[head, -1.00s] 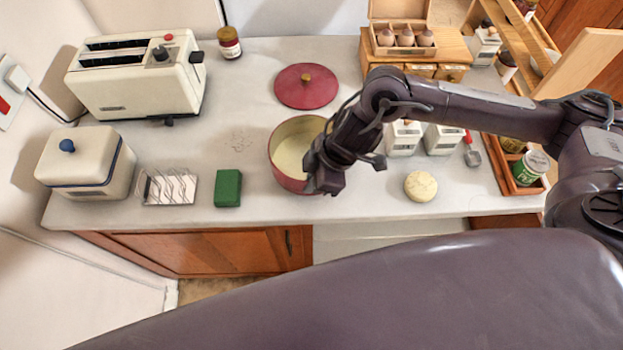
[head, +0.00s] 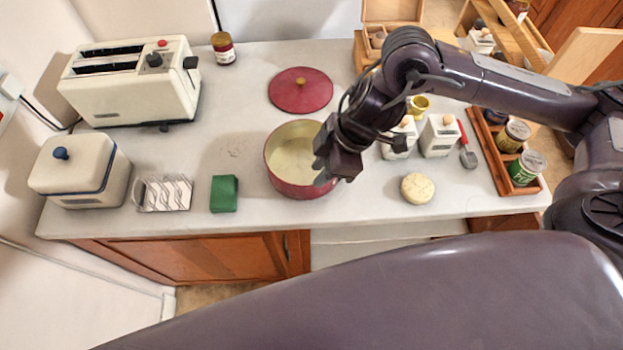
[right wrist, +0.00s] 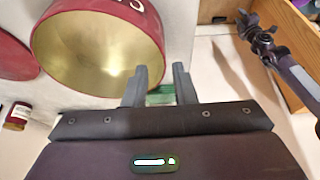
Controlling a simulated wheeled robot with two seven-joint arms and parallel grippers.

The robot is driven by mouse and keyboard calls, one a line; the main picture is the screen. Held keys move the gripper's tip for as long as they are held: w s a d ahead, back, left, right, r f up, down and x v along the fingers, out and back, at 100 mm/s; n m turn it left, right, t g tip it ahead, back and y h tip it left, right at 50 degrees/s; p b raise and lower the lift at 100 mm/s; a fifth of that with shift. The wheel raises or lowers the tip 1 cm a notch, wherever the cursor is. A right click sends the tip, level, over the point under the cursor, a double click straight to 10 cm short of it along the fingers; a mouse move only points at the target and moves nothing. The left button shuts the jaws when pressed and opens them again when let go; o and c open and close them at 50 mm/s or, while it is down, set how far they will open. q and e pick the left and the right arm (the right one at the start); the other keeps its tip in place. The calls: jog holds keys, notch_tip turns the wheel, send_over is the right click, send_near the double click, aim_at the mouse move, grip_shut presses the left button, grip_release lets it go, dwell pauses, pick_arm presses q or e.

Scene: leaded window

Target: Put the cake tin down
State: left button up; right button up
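No thing in view is plainly marked as the cake tin. A cream, box-shaped tin (head: 75,178) with a blue knob on its lid stands upright on the counter at the left, far from my grippers. A round red pot (head: 293,188), cream inside and without its lid, stands mid-counter; it also shows in the right wrist view (right wrist: 97,45). My right gripper (head: 330,172) is at the pot's right rim in the head view. In the right wrist view its fingers (right wrist: 159,85) are apart with nothing held between them.
A round pale item (head: 417,188) and white canisters (head: 438,137) stand to the right. A toaster (head: 132,85) is at the back left.

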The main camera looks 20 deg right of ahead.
jog(key=v, duration=0.5)
jog(key=shift+f, duration=0.1)
dwell(0.4)
